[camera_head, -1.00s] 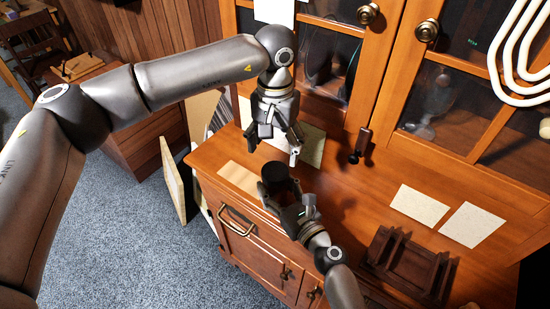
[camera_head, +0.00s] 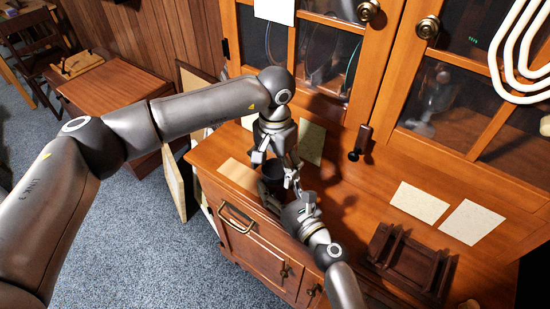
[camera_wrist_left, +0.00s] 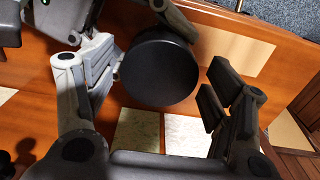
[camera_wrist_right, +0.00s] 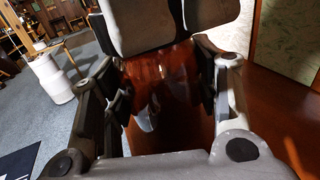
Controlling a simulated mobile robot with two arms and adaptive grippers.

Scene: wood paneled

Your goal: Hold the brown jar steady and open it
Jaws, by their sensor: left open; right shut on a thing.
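The brown jar (camera_wrist_right: 165,85) stands on the wooden counter near its front left edge, with glossy brown glass in the right wrist view. Its round black lid (camera_wrist_left: 160,68) shows from above in the left wrist view and is partly hidden in the head view (camera_head: 271,168). My right gripper (camera_head: 280,192) is shut around the jar's body from the front right, with a finger on each side. My left gripper (camera_head: 275,160) is open, pointing down over the lid. In the left wrist view its fingers are apart on either side of the lid, with clear space on the right.
A dark wooden rack (camera_head: 412,262) stands on the counter at the right. Paper sheets (camera_head: 419,202) lie flat behind it. Glass cabinet doors (camera_head: 330,50) rise at the back. The counter between jar and rack is mostly clear.

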